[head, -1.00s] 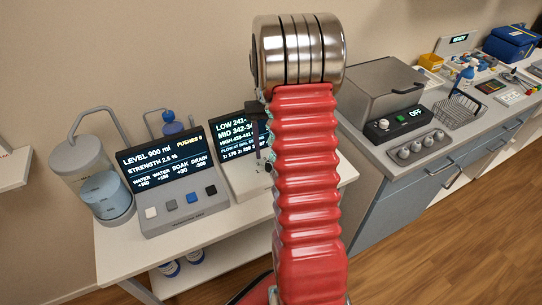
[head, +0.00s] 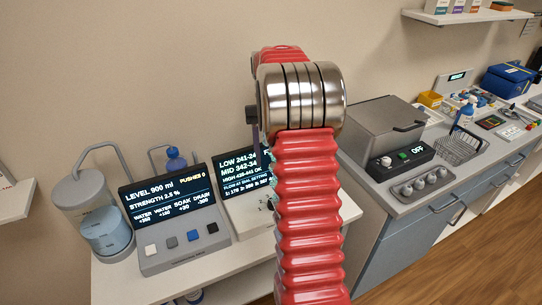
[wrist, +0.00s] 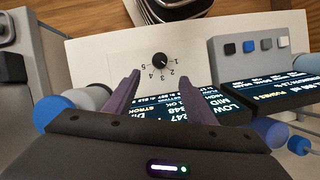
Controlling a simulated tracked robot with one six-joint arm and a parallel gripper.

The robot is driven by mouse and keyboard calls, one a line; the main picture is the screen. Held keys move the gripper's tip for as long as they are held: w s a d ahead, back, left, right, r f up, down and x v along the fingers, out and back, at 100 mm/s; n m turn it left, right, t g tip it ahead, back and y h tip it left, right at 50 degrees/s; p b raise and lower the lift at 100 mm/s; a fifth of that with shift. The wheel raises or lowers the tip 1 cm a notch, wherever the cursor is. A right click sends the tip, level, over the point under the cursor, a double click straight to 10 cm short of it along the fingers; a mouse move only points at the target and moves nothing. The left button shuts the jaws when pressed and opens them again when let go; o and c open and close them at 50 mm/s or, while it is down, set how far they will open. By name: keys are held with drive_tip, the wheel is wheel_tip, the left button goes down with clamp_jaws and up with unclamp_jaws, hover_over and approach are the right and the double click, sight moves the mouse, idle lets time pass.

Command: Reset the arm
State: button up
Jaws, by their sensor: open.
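My gripper (wrist: 163,98) is open in the wrist view. Its two purple fingers stand apart with nothing between them. Beyond the fingertips lies a white panel with a black dial (wrist: 159,60) numbered 1 to 5. The dial is apart from the fingers. In the head view my red ribbed arm with its metal joint rises in the middle and hides most of the gripper and part of the panel behind it.
A level console (head: 172,215) with several buttons stands left of my arm, beside a clear tank (head: 105,232). A second display (head: 238,170) is partly behind the arm. To the right are a grey lidded unit (head: 385,130), a wire basket (head: 458,147) and a blue box (head: 507,80).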

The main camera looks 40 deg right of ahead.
idle(0.3)
drive_tip(key=s+a+r+n+t+h, duration=0.1)
drive_tip(key=s+a, duration=0.4)
drive_tip(key=a, duration=0.5)
drive_tip(key=s+a+r+n+t, duration=0.3)
drive_tip(key=s+a+t, duration=0.2)
drive_tip(key=a, duration=0.5)
drive_tip(key=s+a+r+n+t+h, duration=0.1)
drive_tip(key=s+a, duration=0.4)
drive_tip(key=a, duration=0.5)
drive_tip(key=shift+s+a+r+n+t+h, duration=0.2)
drive_tip(key=shift+a+r+n+t+h, duration=0.1)
drive_tip(key=shift+r+n+t, duration=0.8)
drive_tip(key=shift+f, duration=0.15)
